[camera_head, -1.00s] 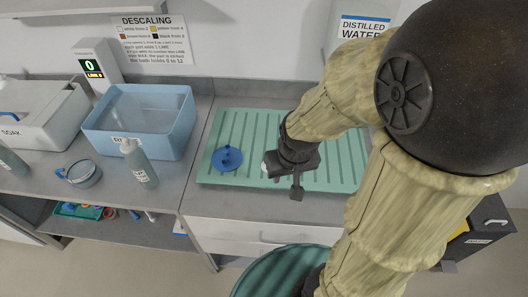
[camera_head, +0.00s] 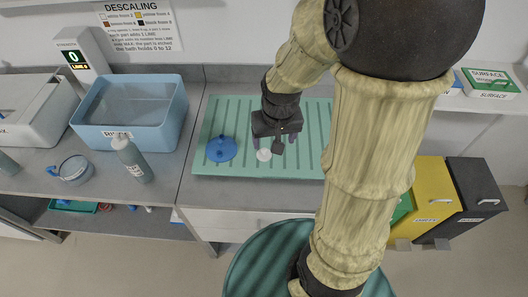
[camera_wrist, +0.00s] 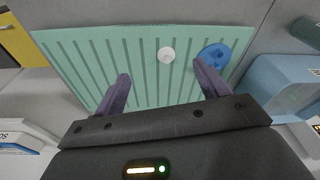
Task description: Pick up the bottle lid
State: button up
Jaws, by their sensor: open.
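A small white round piece (camera_head: 264,155), which looks like the bottle lid, lies on the green ribbed drainboard (camera_head: 310,168). It also shows in the wrist view (camera_wrist: 166,55), ahead of my fingers and roughly between their lines. My gripper (camera_head: 280,142) is open and empty, pointing down above the drainboard just behind and right of the white piece in the head view. In the wrist view my gripper (camera_wrist: 161,74) has its two dark fingers spread wide, with bare board between them. They appear apart from the white piece.
A blue disc with a raised knob (camera_head: 221,149) lies on the board close left of the white piece. Yellow (camera_head: 432,205) and dark bins stand at the right.

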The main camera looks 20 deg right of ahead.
jog(key=w+f+m+g+p, duration=0.1)
jog(key=w+m+g+p, duration=0.1)
jog(key=w, duration=0.8)
jog(key=shift+w+d+f+m+p, duration=0.2)
jog(key=shift+m+p, duration=0.1)
jog(key=shift+f, duration=0.1)
jog(key=p, duration=0.4)
send_over(264, 149)
notch_tip(264, 149, down, 12)
jog(key=shift+d, duration=0.1)
jog(key=shift+s+f+p, duration=0.1)
jog(key=shift+f+p, duration=0.45)
jog(key=shift+f, duration=0.25)
jog(key=shift+f+p, duration=0.7)
jog(key=shift+f, duration=1.1)
